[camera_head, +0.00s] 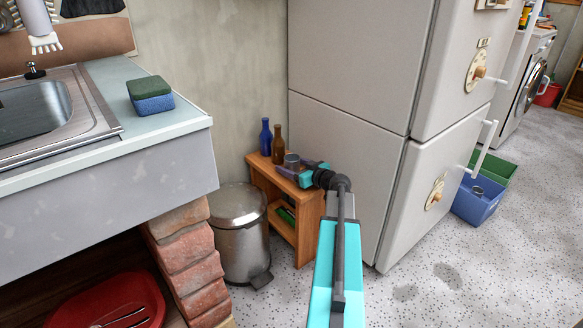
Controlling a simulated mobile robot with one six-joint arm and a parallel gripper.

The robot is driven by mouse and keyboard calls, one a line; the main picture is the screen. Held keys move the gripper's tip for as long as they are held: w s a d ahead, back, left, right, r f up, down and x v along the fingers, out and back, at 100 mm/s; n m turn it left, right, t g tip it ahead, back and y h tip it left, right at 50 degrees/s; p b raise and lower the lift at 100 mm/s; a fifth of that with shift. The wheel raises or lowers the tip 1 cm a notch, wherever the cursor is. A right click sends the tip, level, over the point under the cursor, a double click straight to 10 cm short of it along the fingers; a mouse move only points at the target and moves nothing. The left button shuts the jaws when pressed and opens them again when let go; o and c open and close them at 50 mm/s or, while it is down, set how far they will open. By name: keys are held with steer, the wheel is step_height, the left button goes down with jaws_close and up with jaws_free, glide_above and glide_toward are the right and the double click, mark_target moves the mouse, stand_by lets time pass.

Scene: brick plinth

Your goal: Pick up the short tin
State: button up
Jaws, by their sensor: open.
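A short grey tin (291,160) stands on top of a small wooden stand (262,168), in front of a brown bottle. My gripper (296,168) reaches over the right part of the stand. Its jaws are open, with one finger on the near side of the tin and the other toward its far right side. The tin appears to be at or between the fingertips; I cannot tell whether they touch it.
A blue bottle (265,137) and brown bottle (278,145) stand close behind the tin. The fridge (345,70) is right of the stand, a metal bin (240,235) left. A blue crate (474,204) holding a round metal item sits farther right.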

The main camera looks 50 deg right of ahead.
mark_target(292, 156)
steer(key=c, duration=1.1)
steer(key=shift+r, duration=0.15)
steer(key=shift+r+p, duration=0.4)
steer(key=shift+r, duration=0.1)
step_height(292, 156, up, 3)
steer(key=shift+s+f+p, duration=0.1)
steer(key=shift+p, duration=0.7)
steer(key=s+d+p, duration=0.1)
steer(key=s, duration=0.4)
steer(key=s+p, duration=0.1)
steer(key=s, duration=0.4)
steer(key=s+d+r+p, duration=0.1)
steer(key=s, duration=0.4)
steer(key=shift+s+d, duration=0.35)
